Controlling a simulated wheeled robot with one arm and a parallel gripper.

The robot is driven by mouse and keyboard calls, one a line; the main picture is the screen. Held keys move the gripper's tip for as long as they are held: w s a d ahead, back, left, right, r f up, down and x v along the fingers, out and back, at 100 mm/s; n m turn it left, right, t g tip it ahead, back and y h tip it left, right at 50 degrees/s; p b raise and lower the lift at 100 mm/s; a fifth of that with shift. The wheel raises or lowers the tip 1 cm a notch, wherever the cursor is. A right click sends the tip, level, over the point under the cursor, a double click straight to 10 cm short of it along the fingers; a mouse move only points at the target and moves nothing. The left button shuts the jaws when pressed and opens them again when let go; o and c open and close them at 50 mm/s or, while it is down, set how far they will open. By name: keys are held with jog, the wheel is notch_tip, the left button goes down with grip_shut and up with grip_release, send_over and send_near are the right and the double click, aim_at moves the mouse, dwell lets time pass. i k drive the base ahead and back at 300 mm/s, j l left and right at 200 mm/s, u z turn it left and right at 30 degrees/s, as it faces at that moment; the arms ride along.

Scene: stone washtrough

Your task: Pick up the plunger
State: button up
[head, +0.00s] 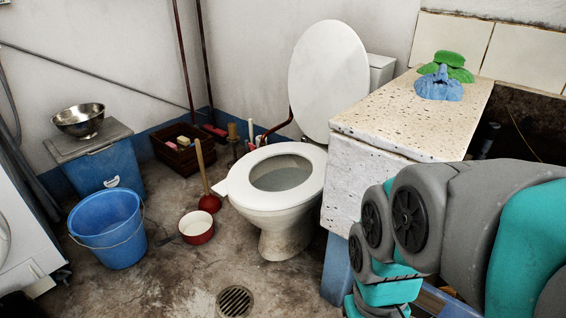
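The plunger (203,178) stands upright on the floor, left of the toilet. It has a wooden stick, tilted slightly to the left at the top, and a dark red rubber cup (209,203) resting on the floor. The toilet bowl's rim is close to its right side. My arm, grey and teal, fills the lower right of the head view, in front of the stone counter. My gripper cannot be made out there, so its state does not show. The arm is well apart from the plunger.
A red and white pot (196,227) sits just in front of the plunger. A blue bucket (107,232) stands to the left. The toilet (272,208), lid up, and the stone counter (372,121) stand to the right. A crate (178,148) is behind. Floor around the drain (235,301) is clear.

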aim_at(210, 203)
jog(key=i+j+z, duration=0.25)
jog(key=i+j, duration=0.15)
jog(key=j, duration=0.25)
jog(key=i+j+z, duration=0.15)
jog(key=j, duration=0.2)
jog(key=i+j+z, duration=0.1)
jog(key=j, duration=0.3)
jog(key=i+j+z, duration=0.15)
jog(key=j, duration=0.25)
jog(key=i+j+z, duration=0.1)
jog(key=i+j, duration=0.15)
jog(key=j, duration=0.15)
jog(key=i, duration=0.2)
